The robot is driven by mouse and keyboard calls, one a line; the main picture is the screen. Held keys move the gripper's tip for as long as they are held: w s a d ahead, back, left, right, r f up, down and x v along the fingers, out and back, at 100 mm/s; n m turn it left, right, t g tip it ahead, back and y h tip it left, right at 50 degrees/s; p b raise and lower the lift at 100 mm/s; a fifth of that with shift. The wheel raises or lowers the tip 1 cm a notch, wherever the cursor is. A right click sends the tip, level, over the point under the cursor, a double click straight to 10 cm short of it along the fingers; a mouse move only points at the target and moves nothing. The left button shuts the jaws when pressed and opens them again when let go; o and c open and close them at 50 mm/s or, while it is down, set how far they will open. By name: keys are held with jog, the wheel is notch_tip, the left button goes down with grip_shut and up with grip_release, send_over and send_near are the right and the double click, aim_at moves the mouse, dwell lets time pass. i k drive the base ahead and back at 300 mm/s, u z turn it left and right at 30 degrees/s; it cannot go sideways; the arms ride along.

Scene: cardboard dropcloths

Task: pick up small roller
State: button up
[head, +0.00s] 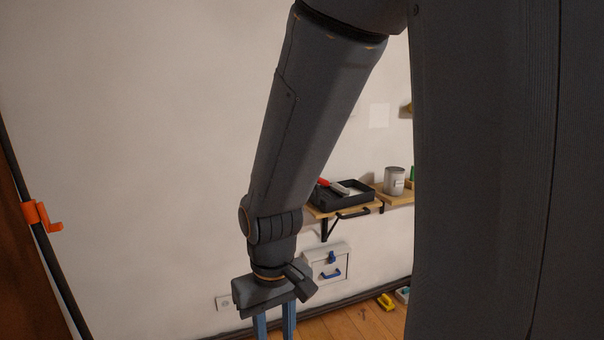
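A small roller (337,187) with a red part and a pale part lies in the black paint tray (352,199) on the wooden wall shelf. I cannot make out its full shape, and my arm covers the shelf's left part. My gripper (274,331) is at the bottom of the head view, pointing down, below and left of the tray in the picture. Its two blue fingers stand apart with nothing seen between them. Their tips are cut off by the frame edge.
A grey can (394,181) stands right of the tray. A white box (327,264) with blue fittings is on the wall below the shelf. A yellow object (385,301) lies on the floor. An orange clip (42,216) sits on a dark pole at left.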

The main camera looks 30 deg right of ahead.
aim_at(323, 182)
jog(key=i, duration=2.05)
jog(key=z, duration=0.6)
